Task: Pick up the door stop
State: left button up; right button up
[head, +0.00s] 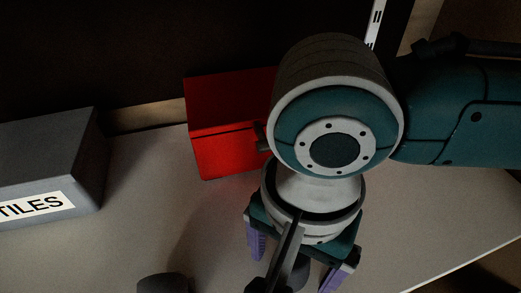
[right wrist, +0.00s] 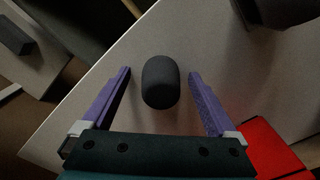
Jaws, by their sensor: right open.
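A dark grey, rounded cylinder, which looks like the door stop (right wrist: 161,84), stands on the light table between the two purple fingers of my right gripper (right wrist: 160,73). The fingers are open, with a clear gap to it on both sides. In the head view my right gripper (head: 297,262) points down at the table, and the door stop is mostly hidden below it. My left gripper is not in view.
A red box (head: 222,152) stands behind my right gripper; the wrist view also shows it (right wrist: 265,150). A grey box labelled "TILES" (head: 45,155) is at the left. Another dark rounded object (head: 162,284) sits at the bottom. Table (head: 200,225) is clear between them.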

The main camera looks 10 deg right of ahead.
jog(key=shift+c, duration=0.4)
grip_shut()
dwell(0.4)
jog(key=shift+r, duration=0.15)
